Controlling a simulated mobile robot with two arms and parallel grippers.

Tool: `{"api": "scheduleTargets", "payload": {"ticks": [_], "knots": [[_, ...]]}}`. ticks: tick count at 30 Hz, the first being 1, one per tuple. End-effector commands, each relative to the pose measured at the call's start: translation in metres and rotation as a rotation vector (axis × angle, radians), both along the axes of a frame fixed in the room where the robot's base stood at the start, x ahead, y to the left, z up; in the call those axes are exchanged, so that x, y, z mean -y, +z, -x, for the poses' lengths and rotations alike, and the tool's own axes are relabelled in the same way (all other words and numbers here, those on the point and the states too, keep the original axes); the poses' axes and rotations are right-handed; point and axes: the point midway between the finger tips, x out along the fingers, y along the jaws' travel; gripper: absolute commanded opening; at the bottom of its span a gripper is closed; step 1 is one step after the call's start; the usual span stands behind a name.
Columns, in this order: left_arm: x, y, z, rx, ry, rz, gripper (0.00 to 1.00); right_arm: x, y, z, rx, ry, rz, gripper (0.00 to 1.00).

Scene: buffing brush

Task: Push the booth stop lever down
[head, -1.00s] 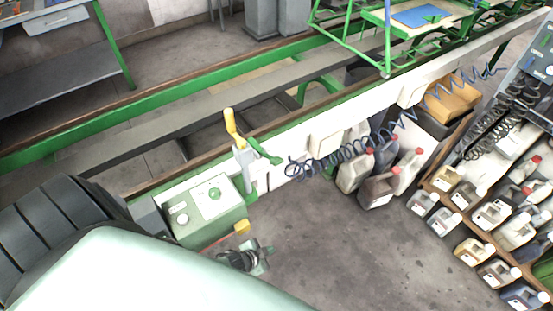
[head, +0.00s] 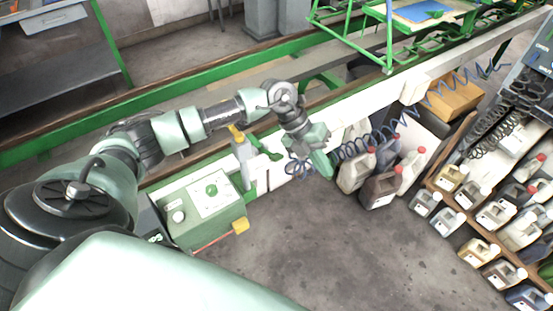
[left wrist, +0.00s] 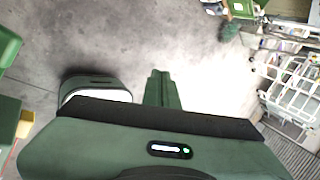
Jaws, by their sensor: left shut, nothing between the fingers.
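A lever with a yellow handle (head: 236,134) stands on a grey bracket (head: 243,158) at the white and green rail. My left forearm covers part of its handle. A green lever (head: 266,151) slopes down to the right beside it. I cannot tell from any label which is the booth stop lever. My left gripper (head: 323,167) is shut and empty, to the right of both levers, in front of the rail and near the coiled blue hose. Its closed green fingers (left wrist: 162,88) show in the left wrist view over grey floor. My right gripper is not in view.
Several jugs (head: 380,185) stand right of my gripper. A coiled blue hose (head: 365,140) hangs along the rail. The floor in front is clear.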

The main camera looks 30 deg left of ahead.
Motion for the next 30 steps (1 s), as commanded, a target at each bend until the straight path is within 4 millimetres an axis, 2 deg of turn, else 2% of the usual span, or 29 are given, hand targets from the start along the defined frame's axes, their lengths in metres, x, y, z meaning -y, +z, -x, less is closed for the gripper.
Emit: {"api": "scheduleTargets", "payload": {"ticks": [1,3,6,9,14,24,30], "knots": [[-0.032,0.003,-0.001,0.008,-0.017,-0.138,0.00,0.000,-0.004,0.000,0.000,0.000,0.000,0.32],[-0.069,0.008,0.000,0.006,-0.018,-0.299,0.00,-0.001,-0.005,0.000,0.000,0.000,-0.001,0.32],[-0.110,0.018,0.001,0.002,0.000,-0.464,0.00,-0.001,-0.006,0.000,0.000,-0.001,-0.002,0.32],[-0.136,0.027,0.001,-0.002,0.020,-0.564,0.00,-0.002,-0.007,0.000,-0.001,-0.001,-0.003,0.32],[-0.151,0.033,0.002,-0.004,0.035,-0.623,0.00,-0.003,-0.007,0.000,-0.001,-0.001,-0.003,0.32],[-0.151,0.032,0.002,-0.005,0.034,-0.621,0.00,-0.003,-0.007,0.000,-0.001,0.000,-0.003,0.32],[-0.150,0.020,0.001,-0.005,0.035,-0.620,0.00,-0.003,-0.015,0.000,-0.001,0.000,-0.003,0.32]]}}
